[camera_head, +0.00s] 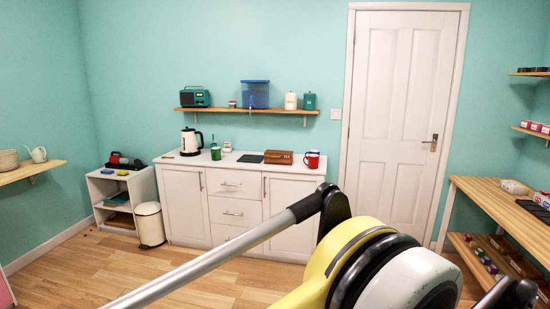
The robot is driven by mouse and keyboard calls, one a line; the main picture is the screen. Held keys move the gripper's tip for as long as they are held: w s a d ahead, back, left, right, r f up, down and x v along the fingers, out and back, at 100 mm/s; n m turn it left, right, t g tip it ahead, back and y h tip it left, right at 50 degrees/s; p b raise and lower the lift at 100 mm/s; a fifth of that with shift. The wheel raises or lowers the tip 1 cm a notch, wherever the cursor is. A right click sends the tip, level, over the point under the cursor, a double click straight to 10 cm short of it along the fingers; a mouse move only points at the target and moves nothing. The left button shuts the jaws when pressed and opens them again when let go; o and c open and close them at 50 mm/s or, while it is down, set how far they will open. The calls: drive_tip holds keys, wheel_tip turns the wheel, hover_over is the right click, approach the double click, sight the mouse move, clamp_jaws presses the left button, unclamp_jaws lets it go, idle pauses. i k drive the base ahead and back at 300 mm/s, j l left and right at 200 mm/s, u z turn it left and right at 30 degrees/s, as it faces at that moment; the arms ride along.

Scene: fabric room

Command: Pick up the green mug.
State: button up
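A small green mug (216,153) stands on the white cabinet top, right of the white kettle. It is small in the head view, and I cannot make out its handle. A red mug (311,160) stands on the same top near its right end, with a bit of green showing behind or above it that I cannot identify. My arm crosses the foreground well in front of the cabinet. My gripper cannot be made out in this view, and nothing touches the green mug.
The white cabinet (235,188) also holds a kettle (191,141), a dark flat plate (250,158) and a brown box (278,157). A wall shelf (222,110) hangs above. A bin (149,224) stands at left, a wooden workbench (500,205) at right. Wooden floor lies open before the cabinet.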

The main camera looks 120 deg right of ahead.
sight(215, 152)
drive_tip(key=k+l+z, duration=0.15)
drive_tip(key=z, duration=0.35)
drive_tip(key=k+l+z, duration=0.1)
drive_tip(key=l+z, duration=0.7)
drive_tip(key=z, duration=0.15)
drive_tip(key=l+z, duration=0.75)
drive_tip(key=z, duration=0.2)
drive_tip(key=i+l+z, duration=0.1)
drive_tip(key=l+z, duration=0.35)
drive_tip(key=i+l+z, duration=0.15)
drive_tip(key=z, duration=0.35)
drive_tip(key=i+l+z, duration=0.25)
drive_tip(key=z, duration=0.2)
